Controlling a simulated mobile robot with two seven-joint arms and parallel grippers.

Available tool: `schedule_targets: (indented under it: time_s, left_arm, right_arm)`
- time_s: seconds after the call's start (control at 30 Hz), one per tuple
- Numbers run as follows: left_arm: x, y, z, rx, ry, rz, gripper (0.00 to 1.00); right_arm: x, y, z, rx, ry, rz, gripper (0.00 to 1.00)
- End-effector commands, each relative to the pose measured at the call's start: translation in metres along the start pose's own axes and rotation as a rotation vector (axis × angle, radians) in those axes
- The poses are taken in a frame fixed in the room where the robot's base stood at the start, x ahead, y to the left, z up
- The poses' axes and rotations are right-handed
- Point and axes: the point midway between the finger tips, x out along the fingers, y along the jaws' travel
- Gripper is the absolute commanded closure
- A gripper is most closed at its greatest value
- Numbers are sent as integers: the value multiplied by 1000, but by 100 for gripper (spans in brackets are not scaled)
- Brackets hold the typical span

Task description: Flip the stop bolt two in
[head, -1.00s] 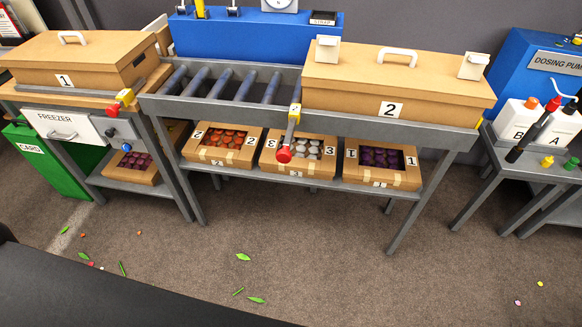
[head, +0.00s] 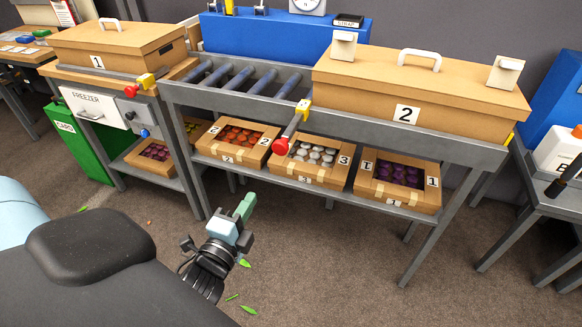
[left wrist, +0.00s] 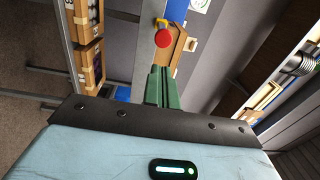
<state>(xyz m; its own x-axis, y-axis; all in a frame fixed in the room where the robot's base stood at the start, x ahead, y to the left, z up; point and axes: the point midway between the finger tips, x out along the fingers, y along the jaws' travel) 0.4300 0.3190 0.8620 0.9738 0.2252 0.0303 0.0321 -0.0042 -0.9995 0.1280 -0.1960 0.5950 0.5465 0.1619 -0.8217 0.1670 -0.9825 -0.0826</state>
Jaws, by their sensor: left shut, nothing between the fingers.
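A stop bolt with a yellow block, a grey bar and a red knob (head: 281,146) is on the front of the roller table, left of box 2 (head: 437,86). Its bar slants down and towards me. Another yellow block with a red knob (head: 131,91) is beside box 1 (head: 112,46). My left gripper (head: 245,207) has green fingers, shut and empty, in the open space below and in front of the roller table. In the left wrist view, a red knob (left wrist: 164,40) with yellow behind it appears beyond the shut fingers; I cannot tell which bolt it is. My right gripper is out of view.
Under the roller table, a shelf holds a crate of orange things (head: 236,138), one of white things (head: 311,154) and one of purple things (head: 397,177). The freezer (head: 95,107) and a green cabinet (head: 80,143) stand left.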

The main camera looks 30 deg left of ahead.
Motion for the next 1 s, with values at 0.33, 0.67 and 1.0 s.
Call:
schedule_targets:
  time_s: [0.33, 0.67, 1.0]
  left_arm:
    - [2, -3, 1, 14, -3, -10, 100]
    - [28, -5, 1, 13, -2, -14, 100]
    - [90, -5, 1, 13, -3, -12, 100]
  right_arm:
    - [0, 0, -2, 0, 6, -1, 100]
    - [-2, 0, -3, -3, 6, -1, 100]
    - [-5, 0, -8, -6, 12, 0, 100]
